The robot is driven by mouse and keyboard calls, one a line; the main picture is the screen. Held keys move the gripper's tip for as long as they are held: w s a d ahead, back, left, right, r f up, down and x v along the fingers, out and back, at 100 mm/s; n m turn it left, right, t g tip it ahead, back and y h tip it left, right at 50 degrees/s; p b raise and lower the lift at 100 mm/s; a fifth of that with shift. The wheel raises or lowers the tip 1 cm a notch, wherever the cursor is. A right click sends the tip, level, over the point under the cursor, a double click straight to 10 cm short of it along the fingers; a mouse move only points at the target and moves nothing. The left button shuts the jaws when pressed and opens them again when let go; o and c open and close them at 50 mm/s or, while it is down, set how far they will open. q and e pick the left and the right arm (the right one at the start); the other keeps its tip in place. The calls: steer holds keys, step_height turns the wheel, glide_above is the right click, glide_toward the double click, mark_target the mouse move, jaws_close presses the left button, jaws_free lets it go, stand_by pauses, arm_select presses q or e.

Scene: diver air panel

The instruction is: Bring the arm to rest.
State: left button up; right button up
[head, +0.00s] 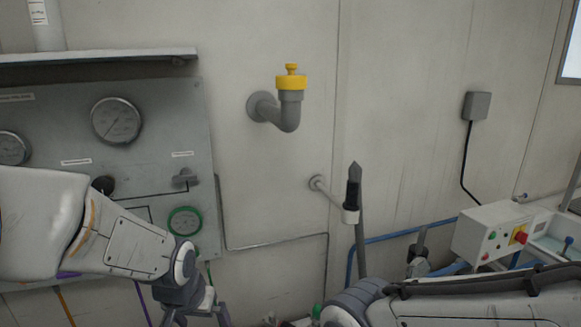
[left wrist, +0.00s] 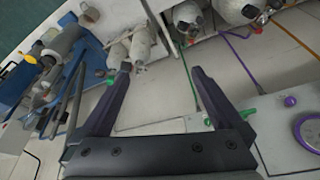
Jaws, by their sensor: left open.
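My left arm comes in from the left in the head view, in front of the grey gauge panel (head: 150,95). My left gripper (head: 195,315) hangs low at the bottom edge there, partly cut off. In the left wrist view my left gripper (left wrist: 160,75) is open, its two dark fingers wide apart with nothing between them. My right arm (head: 470,308) lies along the bottom right of the head view. Its gripper is out of the picture.
The panel carries round gauges (head: 117,120) and a green-ringed dial (head: 184,221). A yellow-capped grey pipe (head: 288,110) and a wall bracket (head: 332,197) with a dark upright bar stick out from the wall. A control box (head: 493,232) stands at right. Pale cylinders (left wrist: 140,42) show in the left wrist view.

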arm_select(q)
steer(key=s+a+f+g, duration=0.1)
steer(key=s+f, duration=0.3)
steer(key=s, duration=0.2)
steer(key=s+d+r+m+g+h+b, duration=0.1)
steer(key=s+d+m, duration=0.5)
steer(key=s+d, duration=0.7)
steer(key=r+g+b, duration=0.1)
steer(key=b, duration=0.1)
steer(key=shift+m+g+b, duration=0.3)
steer(key=shift+g+b, duration=0.1)
steer(key=shift+d, duration=0.1)
